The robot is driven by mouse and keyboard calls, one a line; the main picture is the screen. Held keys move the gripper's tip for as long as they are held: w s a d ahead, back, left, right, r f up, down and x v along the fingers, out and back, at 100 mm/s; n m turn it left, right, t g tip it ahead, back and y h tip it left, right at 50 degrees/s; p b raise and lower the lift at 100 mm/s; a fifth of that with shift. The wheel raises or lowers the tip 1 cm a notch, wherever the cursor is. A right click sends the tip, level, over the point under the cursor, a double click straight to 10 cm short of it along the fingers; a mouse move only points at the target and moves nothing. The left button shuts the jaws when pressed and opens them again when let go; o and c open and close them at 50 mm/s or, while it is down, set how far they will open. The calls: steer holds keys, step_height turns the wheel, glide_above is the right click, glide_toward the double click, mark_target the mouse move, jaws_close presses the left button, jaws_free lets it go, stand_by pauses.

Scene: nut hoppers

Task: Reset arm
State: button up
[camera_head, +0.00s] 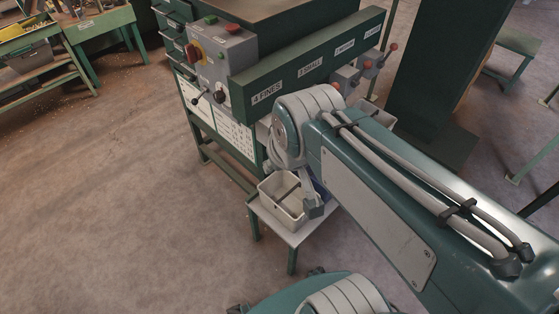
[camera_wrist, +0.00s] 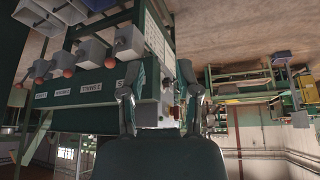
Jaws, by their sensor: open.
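My gripper (camera_wrist: 160,100) shows in the wrist view with its two fingers wide apart and nothing between them. In the head view my arm crosses the right half and hides most of the gripper; a small grey part of it shows over the white bin. The green hopper machine (camera_head: 305,66) stands beyond the arm, with labels including "4 FINES" and "3 SMALL". In the wrist view the machine appears upside down, and its labelled panel (camera_wrist: 85,91) lies left of and behind the fingers.
A grey control box (camera_head: 222,62) with a red and yellow switch is on the machine's left end. Red-knobbed levers (camera_head: 366,64) stick out at its right. A white bin (camera_head: 284,203) sits on a low stand (camera_head: 296,236) close under my arm. The floor at left is clear.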

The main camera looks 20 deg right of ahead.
steer(key=s, duration=0.3)
steer(key=shift+a+r, duration=0.25)
steer(key=shift+r, duration=0.05)
stand_by(1.0)
